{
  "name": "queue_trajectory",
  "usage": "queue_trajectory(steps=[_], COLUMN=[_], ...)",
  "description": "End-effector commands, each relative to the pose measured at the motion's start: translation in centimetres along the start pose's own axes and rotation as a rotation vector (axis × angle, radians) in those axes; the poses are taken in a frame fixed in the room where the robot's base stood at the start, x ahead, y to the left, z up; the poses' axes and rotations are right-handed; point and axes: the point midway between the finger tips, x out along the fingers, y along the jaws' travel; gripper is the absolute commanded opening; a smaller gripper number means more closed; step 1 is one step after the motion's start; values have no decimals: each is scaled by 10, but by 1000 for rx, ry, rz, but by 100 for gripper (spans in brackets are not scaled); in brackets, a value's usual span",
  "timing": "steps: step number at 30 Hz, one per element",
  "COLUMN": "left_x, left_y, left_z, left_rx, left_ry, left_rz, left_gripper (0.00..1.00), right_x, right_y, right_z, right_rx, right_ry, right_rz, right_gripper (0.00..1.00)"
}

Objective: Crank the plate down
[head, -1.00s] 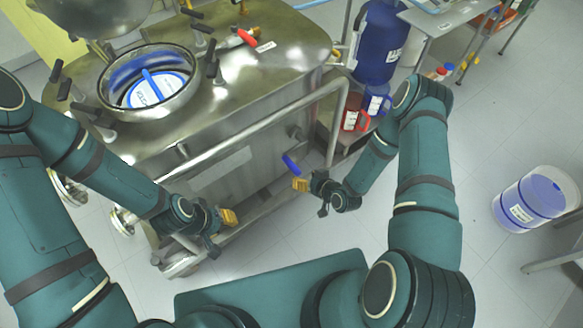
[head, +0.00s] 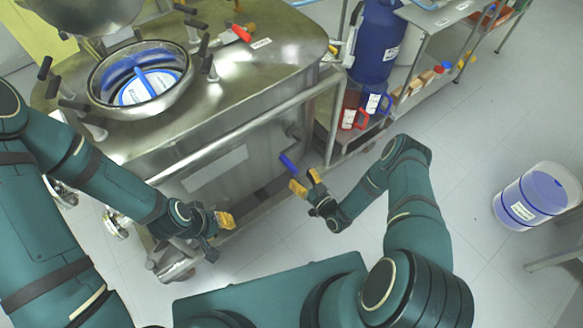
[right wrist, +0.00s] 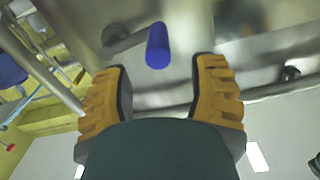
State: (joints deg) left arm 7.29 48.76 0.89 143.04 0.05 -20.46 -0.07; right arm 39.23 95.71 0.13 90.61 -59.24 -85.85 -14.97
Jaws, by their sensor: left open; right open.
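The crank with its blue handle (head: 288,163) is on the front right side of the steel reactor cart. In the right wrist view the blue handle (right wrist: 157,45) stands ahead of and between the yellow fingertips, with its grey crank arm (right wrist: 122,42) to the left. My right gripper (head: 306,183) is open just below and right of the handle, apart from it. The right wrist view shows the open fingers (right wrist: 160,92) with nothing between them. My left gripper (head: 220,232) is open and empty, low in front of the cart. A round plate (head: 150,86) with a blue bar sits inside the cart's open round port.
The cart (head: 225,120) has a steel rail along its front. A shelf to its right holds a blue drum (head: 377,42) and red and blue jugs (head: 349,112). The floor between is clear.

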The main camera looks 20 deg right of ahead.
Motion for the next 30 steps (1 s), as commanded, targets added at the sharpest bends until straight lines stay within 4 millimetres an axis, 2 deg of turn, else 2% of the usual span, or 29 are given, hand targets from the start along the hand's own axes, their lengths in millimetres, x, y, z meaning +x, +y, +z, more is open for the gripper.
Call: queue_trajectory(steps=[3,9,15,23,26,28,29,30], left_x=[5,9,11,10,10,10,10,10], left_y=[-2,-4,-4,-4,-4,-4,-4,-4], left_z=[0,-1,-1,-1,-1,-1,-1,-1], left_rx=[0,1,1,1,1,1,1,1], left_ry=[2,4,5,5,5,5,5,5], left_rz=[0,0,0,0,0,0,0,0], left_gripper=[34,34,34,34,34,34,34,34], right_x=[23,50,60,61,60,60,60,60], right_y=[0,0,0,0,0,0,0,0], right_z=[1,0,0,0,0,0,0,0], right_rx=[0,-1,1,1,1,1,1,1], right_ry=[1,1,-1,-1,-1,-1,-1,-1], right_rz=[-2,-1,0,1,1,1,0,0], right_gripper=[58,58,58,58,29,4,0,0])
